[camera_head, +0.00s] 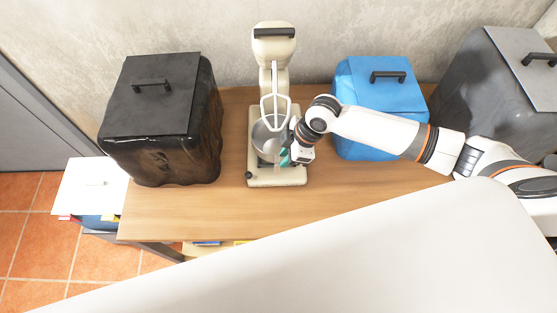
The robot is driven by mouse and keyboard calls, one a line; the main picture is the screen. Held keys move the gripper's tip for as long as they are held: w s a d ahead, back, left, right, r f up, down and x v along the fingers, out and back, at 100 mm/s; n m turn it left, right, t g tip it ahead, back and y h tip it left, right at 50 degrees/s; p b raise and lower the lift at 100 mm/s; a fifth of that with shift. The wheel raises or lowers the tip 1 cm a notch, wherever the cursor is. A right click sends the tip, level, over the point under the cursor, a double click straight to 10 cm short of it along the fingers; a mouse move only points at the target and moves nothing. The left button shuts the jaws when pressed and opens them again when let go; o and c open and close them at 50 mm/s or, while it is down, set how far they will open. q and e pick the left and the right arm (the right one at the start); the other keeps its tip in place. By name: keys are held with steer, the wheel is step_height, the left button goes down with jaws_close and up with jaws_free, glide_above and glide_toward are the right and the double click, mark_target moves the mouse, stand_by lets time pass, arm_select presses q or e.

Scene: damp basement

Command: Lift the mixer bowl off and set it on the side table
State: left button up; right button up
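The cream stand mixer (277,177) stands on the wooden bench against the wall. Its head is raised, and a white beater (273,108) hangs in front of its column. The grey metal mixer bowl (262,139) sits on the mixer base. My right gripper (287,158) is at the bowl's right side, with a teal patch near its fingers. The fingers are small and partly hidden, so I cannot tell whether they hold the bowl. A low white-topped unit (85,186), possibly the side table, stands left of the bench. My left gripper is not in view.
A black lidded bin (150,110) stands left of the mixer. A blue lidded bin (366,90) and a large grey bin (490,85) stand to the right, close behind my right arm. The bench front (200,215) is clear. A large white surface fills the foreground.

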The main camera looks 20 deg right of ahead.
mark_target(277, 164)
steer(key=x, duration=0.5)
steer(key=shift+w+a+f+p, duration=0.1)
steer(key=shift+w+f+p, duration=0.1)
steer(key=shift+p, duration=0.1)
steer(key=shift+a+f, duration=0.1)
steer(key=shift+f, duration=0.4)
jaws_close()
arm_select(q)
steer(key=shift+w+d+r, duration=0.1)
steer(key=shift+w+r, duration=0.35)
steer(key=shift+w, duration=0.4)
arm_select(e)
steer(key=shift+r, duration=0.1)
